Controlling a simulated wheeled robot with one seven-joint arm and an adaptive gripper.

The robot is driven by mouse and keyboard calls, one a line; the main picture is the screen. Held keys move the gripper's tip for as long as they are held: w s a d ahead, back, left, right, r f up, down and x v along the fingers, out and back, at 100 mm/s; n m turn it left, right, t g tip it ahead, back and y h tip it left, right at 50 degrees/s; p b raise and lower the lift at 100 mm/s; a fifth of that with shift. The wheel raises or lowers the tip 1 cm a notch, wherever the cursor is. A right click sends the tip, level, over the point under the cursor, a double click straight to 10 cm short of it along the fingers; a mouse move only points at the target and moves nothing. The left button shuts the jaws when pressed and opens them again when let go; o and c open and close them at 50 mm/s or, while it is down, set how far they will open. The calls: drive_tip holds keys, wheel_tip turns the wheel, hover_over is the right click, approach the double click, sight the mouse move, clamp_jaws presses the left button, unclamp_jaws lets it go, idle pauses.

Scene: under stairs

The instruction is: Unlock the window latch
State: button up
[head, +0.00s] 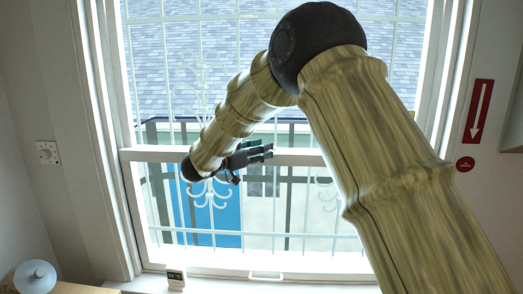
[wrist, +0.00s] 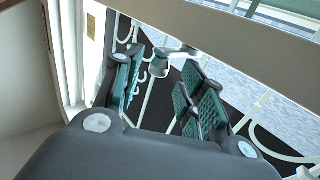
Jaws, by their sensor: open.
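The window (head: 290,158) fills the middle of the head view, with a white horizontal meeting rail across it. My gripper (head: 262,154) is at this rail, left of the window's middle. In the wrist view my gripper (wrist: 165,85) is open, its teal-padded fingers apart. A small pale grey fitting with a rounded end, which looks like the latch (wrist: 160,65), shows between and beyond the fingertips, near the pale rail (wrist: 240,45). I cannot tell whether a finger touches it. I cannot make out the latch in the head view.
White metal grille bars stand outside the glass. A small digital clock (head: 176,279) is on the sill at lower left, and a pale round-lidded object (head: 35,277) is at the bottom left corner. A red arrow sign (head: 478,111) hangs on the right wall.

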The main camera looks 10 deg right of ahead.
drive_tip(key=v, duration=1.1)
drive_tip(key=shift+d+f, duration=0.1)
drive_tip(key=shift+f, duration=0.1)
